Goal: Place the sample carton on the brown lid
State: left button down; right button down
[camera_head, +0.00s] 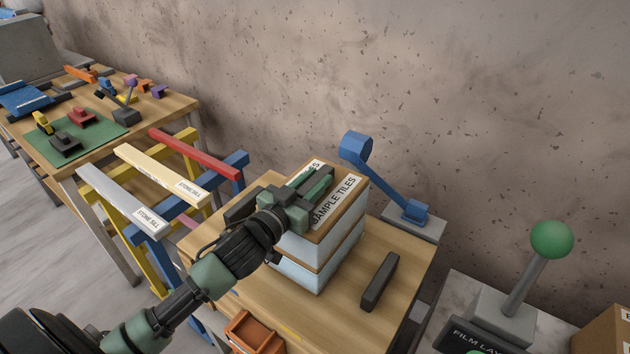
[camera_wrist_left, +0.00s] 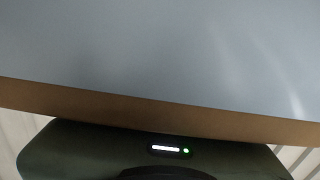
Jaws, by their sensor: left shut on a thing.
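The sample carton (camera_head: 346,208) is a pale box with a brown top and a label reading "SAMPLE TILES". It stands over a second pale box (camera_head: 297,274) with a brown lid (camera_head: 318,262) on the wooden table. I cannot tell whether the carton touches that lid. My left gripper (camera_head: 316,182) reaches over the carton's top and is shut on it. The gripper and forearm hide part of the top and the near left side. In the left wrist view a pale grey-blue face with a brown edge (camera_wrist_left: 160,113) fills most of the picture. My right gripper is not in view.
A blue lever (camera_head: 385,180) stands behind the boxes, by the wall. A green-knobbed lever (camera_head: 551,239) stands at right. Trestles with stone sills (camera_head: 160,175) stand at left.

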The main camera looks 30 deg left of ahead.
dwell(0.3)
pick_arm(q)
jog(key=c, duration=1.5)
grip_release()
jog(key=shift+f, duration=0.2)
jog(key=o, duration=0.4)
jog(key=shift+s+r, duration=0.1)
